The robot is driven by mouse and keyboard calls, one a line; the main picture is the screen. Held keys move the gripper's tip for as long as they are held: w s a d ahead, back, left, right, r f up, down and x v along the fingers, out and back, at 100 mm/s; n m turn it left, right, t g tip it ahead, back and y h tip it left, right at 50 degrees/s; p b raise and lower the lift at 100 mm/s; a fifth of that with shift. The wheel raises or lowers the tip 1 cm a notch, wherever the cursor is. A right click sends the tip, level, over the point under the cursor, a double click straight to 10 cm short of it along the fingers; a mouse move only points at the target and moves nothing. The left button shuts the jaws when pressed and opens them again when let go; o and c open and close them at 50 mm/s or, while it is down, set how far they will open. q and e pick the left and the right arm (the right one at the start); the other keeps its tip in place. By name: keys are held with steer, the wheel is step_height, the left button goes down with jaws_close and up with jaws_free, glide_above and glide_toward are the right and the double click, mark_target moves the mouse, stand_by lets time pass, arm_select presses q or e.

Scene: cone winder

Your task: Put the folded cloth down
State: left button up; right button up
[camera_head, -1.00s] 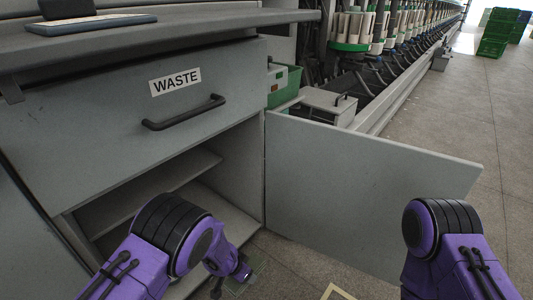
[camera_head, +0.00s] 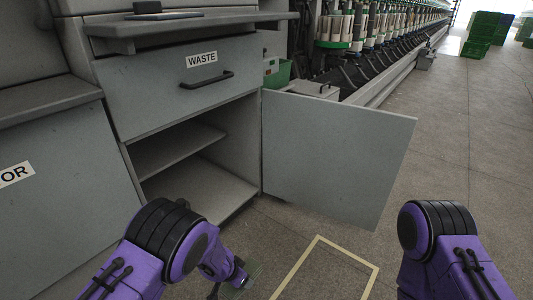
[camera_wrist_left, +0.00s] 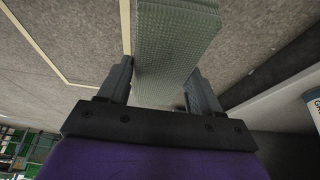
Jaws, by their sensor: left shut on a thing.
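The folded cloth (camera_wrist_left: 172,40) is pale grey-green with a woven texture. In the left wrist view it stands out between the two fingers of my left gripper (camera_wrist_left: 161,78), which is shut on it. In the head view my left gripper (camera_head: 236,283) is low in the picture, partly hidden by my arm, with a small greenish part of the cloth (camera_head: 252,273) beside it. Floor shows behind the cloth in the wrist view. My right arm is at the lower right of the head view, but its gripper is out of sight.
A grey cabinet has a closed WASTE drawer (camera_head: 195,85) above an open compartment with a shelf (camera_head: 172,152). Its door (camera_head: 335,150) stands swung open to the right. A yellow outline (camera_head: 297,262) marks the floor in front. Green crates (camera_head: 484,32) stand far right. Floor at right is clear.

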arm_select(q)
steer(key=shift+a+r, duration=0.3)
steer(key=shift+r, duration=0.6)
steer(key=shift+a+r+n, duration=0.2)
steer(key=shift+n, duration=0.2)
steer(key=s+a+r+n+y, duration=0.1)
steer(key=a+r+n, duration=0.1)
steer(key=r, duration=0.5)
steer(key=s+a+r+n+y, duration=0.1)
steer(key=a+r, duration=0.3)
steer(key=r, duration=0.4)
steer(key=s+a+r+n+t, duration=0.1)
steer(key=s+a+r+n, duration=0.2)
steer(key=r, duration=0.5)
steer(key=shift+s+a+n+y, duration=0.1)
steer(key=shift+a+n+y, duration=0.3)
steer(key=shift+a, duration=0.2)
step_height(320, 180, up, 38)
steer(key=p, duration=3.8)
arm_select(e)
step_height(320, 180, up, 38)
steer(key=w, duration=0.1)
steer(key=shift+w+d+m+t+h, duration=0.3)
steer(key=shift+m+t, duration=0.1)
